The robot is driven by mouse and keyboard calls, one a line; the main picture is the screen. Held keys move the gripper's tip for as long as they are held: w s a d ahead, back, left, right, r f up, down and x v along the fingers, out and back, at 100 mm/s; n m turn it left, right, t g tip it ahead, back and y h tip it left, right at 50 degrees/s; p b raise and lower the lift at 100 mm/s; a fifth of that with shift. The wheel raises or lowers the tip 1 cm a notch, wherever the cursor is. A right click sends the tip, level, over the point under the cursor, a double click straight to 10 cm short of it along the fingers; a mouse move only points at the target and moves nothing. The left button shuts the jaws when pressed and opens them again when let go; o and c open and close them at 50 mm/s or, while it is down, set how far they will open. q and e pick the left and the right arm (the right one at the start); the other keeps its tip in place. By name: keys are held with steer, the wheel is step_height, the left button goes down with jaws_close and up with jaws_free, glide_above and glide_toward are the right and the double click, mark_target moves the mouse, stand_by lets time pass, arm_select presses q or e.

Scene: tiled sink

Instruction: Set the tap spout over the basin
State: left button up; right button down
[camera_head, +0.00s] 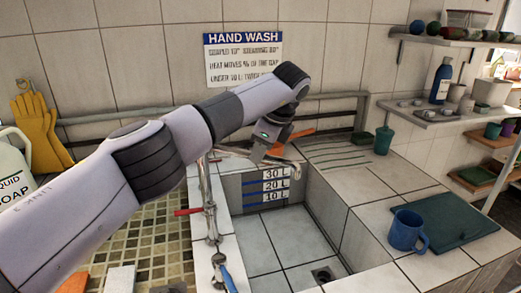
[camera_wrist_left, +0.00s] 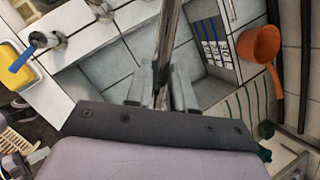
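The metal tap stands on the ledge left of the basin, with a red lever (camera_head: 188,211) and a blue lever (camera_head: 228,280). Its spout (camera_head: 287,160) reaches right along the basin's back edge in the head view, partly hidden by my gripper. The sunken tiled basin (camera_head: 275,232) has blue level marks on its back wall. My left gripper (camera_head: 262,152) is at the spout. In the wrist view the spout (camera_wrist_left: 170,35) runs between the fingers (camera_wrist_left: 160,88), which look closed on it. My right gripper is not in view.
A blue mug (camera_head: 408,231) and a green mat (camera_head: 445,218) are on the right counter. An orange ladle (camera_wrist_left: 258,45) lies behind the basin. Yellow gloves (camera_head: 40,130) hang at left near a soap jug (camera_head: 14,165). Shelves (camera_head: 455,120) with cups stand at right.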

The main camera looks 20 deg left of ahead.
arm_select(q)
steer(key=o, duration=0.4)
steer(key=shift+c, duration=0.2)
steer(key=v, duration=0.7)
steer(key=shift+b, duration=0.35)
steer(key=shift+r, duration=0.15)
